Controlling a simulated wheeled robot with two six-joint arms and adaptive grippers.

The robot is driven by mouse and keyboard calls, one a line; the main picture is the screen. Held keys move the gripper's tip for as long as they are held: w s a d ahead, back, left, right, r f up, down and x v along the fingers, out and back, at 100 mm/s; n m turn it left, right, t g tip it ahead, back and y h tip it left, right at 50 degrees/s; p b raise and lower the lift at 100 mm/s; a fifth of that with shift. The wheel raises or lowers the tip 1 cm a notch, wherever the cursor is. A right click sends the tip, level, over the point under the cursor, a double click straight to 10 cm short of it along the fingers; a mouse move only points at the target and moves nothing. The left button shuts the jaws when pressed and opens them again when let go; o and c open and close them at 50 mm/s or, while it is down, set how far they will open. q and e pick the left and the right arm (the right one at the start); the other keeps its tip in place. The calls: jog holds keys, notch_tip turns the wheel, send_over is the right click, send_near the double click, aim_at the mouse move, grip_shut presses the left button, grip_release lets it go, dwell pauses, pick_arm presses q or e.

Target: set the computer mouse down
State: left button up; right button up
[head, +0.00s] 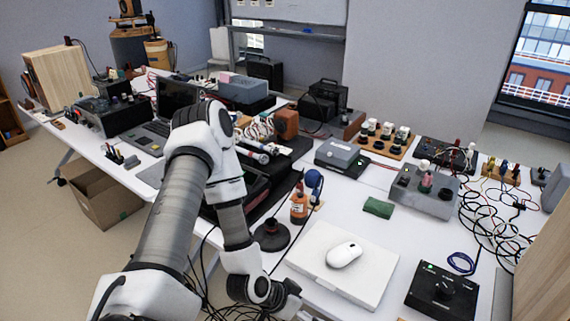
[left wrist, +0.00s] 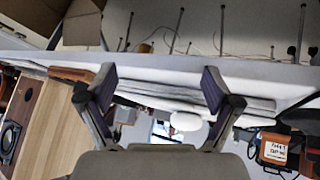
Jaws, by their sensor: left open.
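A white computer mouse (head: 344,254) lies on a flat white pad (head: 308,262) near the front of the table in the head view. The mouse also shows in the left wrist view (left wrist: 185,121), beyond the fingers, with the pad's edge (left wrist: 180,90) crossing between them. My left gripper (left wrist: 158,88) is open with nothing between its fingers. In the head view the end of my left arm is low at the table's front, left of the pad and apart from the mouse; its fingers are hard to make out there. My right gripper is in neither view.
An orange bottle (head: 299,204) and a dark round stand (head: 271,236) are behind and left of the pad.

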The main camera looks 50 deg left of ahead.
pick_arm(q)
jog(key=s+d+f+g+y, duration=0.1)
jog(key=s+d+f+g, duration=0.2)
jog(key=s, duration=0.3)
jog(key=s+d+f+n+g+y, duration=0.1)
jog(key=s+d+f+g+y, duration=0.1)
jog(key=s+f, duration=0.3)
jog(key=shift+s+d+g, duration=0.4)
jog(key=shift+s+g, duration=0.5)
jog(key=shift+s, duration=0.1)
